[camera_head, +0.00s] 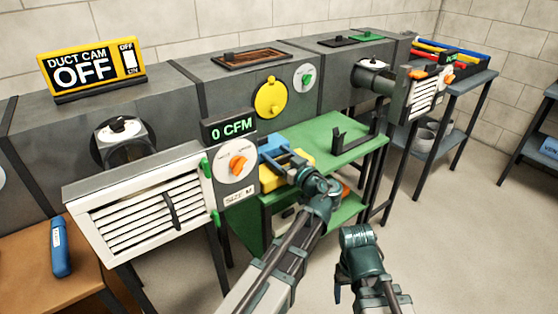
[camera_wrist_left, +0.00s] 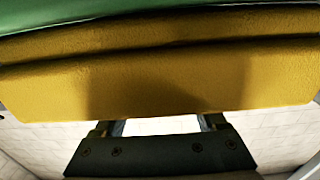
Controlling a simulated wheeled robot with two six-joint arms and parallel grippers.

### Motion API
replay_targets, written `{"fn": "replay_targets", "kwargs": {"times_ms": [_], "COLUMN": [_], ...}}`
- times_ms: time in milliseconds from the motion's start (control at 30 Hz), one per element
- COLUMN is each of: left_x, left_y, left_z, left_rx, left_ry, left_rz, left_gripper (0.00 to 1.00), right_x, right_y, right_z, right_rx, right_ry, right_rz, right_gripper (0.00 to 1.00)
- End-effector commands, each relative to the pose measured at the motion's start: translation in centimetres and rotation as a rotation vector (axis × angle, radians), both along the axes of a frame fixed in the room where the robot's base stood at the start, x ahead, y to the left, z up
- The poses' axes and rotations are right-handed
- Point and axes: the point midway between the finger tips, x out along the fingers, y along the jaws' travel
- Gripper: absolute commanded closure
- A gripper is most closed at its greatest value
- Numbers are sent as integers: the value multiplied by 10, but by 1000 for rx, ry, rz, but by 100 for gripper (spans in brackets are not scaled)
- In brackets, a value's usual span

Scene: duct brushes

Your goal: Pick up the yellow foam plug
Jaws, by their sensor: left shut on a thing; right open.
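The yellow foam plug (camera_head: 268,180) is at the near left end of the green table (camera_head: 325,133), partly hidden by my left gripper (camera_head: 287,163). A blue piece shows beside it. In the left wrist view the foam plug (camera_wrist_left: 160,80) spans the frame as a thick yellow block with a long groove, and green shows above it. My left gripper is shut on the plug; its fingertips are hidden. I cannot tell whether the plug touches the table. My right gripper (camera_head: 340,292) is open, low in front of the table, apart from everything.
A white louvred grille (camera_head: 145,215) and a 0 CFM display (camera_head: 229,128) stand left of the plug. A yellow round cover (camera_head: 270,98) is on the grey duct behind. A black bracket (camera_head: 350,135) stands on the green table. The floor at right is clear.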

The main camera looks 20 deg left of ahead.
Motion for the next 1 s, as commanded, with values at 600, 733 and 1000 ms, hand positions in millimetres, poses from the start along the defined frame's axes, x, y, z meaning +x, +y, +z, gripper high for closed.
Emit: {"fn": "replay_targets", "kwargs": {"times_ms": [600,733,1000], "left_x": [0,0,0], "left_y": [0,0,0], "left_z": [77,93,100], "left_rx": [0,0,0], "left_ry": [0,0,0], "left_rz": [0,0,0], "left_gripper": [97,97,97], "right_x": [-1,-1,-1], "right_y": [2,2,2], "right_z": [77,93,100], "right_rx": [8,8,8], "right_ry": [4,3,3], "right_rz": [-3,-3,-3], "right_gripper": [26,26,26]}}
